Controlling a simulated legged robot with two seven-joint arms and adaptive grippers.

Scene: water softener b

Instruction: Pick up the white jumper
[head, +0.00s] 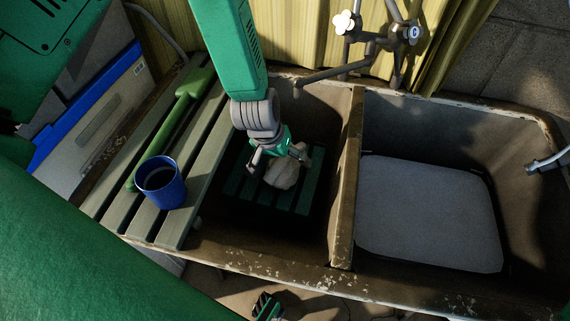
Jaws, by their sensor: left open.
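The white jumper (284,175) looks like a crumpled off-white bundle on a dark green slatted rack (304,199) in the left basin of the sink. My left gripper (279,161) reaches down into this basin from above. Its fingers are open and spread over the upper part of the bundle, which they partly hide. I cannot tell whether the fingers touch it.
A divider (346,185) separates the left basin from the right basin, where a pale grey slab (428,212) lies. A slatted board (147,222) at left carries a blue mug (160,184) and a green long-handled tool (166,127). Taps (375,36) stand behind the sink.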

